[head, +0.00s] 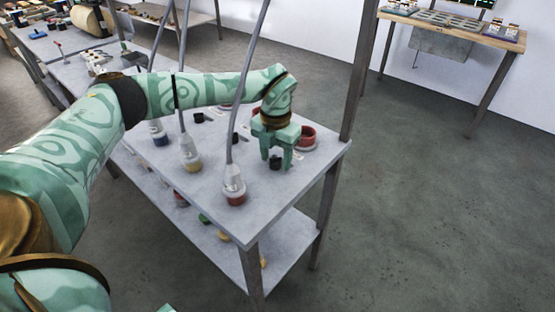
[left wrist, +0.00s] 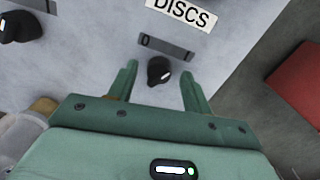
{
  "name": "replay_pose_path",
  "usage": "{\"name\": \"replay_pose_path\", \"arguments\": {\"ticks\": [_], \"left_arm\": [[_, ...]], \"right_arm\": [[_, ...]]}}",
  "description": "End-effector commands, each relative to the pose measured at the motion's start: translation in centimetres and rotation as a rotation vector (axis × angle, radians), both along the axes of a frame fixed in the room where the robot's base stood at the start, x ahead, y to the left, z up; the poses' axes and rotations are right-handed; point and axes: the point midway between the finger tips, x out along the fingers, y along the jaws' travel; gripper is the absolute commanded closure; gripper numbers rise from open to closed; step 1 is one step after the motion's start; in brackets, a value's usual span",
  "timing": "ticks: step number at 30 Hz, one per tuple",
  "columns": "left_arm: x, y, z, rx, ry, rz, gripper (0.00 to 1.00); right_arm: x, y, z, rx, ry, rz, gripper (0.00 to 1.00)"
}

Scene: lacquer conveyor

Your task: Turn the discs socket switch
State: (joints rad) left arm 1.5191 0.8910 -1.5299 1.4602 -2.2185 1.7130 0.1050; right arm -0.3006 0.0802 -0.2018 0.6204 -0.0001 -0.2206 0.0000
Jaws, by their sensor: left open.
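The discs switch is a small black knob (left wrist: 159,70) with a light mark, under a white "DISCS" label (left wrist: 183,13) and a grey strip marked 0 in the left wrist view. In the head view the knob (head: 275,163) shows low between my left gripper's fingers. My left gripper (head: 279,163) is open and points down over the grey table top. In the left wrist view its fingers (left wrist: 158,82) stand on either side of the knob, with gaps to both. I cannot tell how far the tips are above the panel. My right gripper is not in view.
A red socket (head: 306,136) lies just behind my gripper. White plugs with cables stand nearby: one on red (head: 235,187), one on yellow (head: 190,159), one on blue (head: 159,134). Another black knob (head: 198,117) sits farther left. A table post (head: 362,70) rises at right.

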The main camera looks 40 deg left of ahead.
Motion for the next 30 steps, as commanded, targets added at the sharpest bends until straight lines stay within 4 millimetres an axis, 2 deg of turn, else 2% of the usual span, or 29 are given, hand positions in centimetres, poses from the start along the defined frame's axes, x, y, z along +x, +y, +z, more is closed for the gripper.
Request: {"name": "replay_pose_path", "arguments": {"ticks": [10,15,23,30], "left_arm": [[0.0,0.0,-0.4,0.000,-0.001,0.000,0.50],[0.0,0.0,-0.4,0.000,-0.001,0.000,0.95],[0.0,0.0,-0.3,0.000,-0.001,0.012,0.95],[-0.1,0.0,0.1,0.000,-0.002,0.105,0.95]], "right_arm": [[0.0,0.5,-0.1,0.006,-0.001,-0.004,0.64],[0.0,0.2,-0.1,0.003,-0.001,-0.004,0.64],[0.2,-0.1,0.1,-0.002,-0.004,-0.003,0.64],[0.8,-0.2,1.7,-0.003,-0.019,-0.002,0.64]]}}
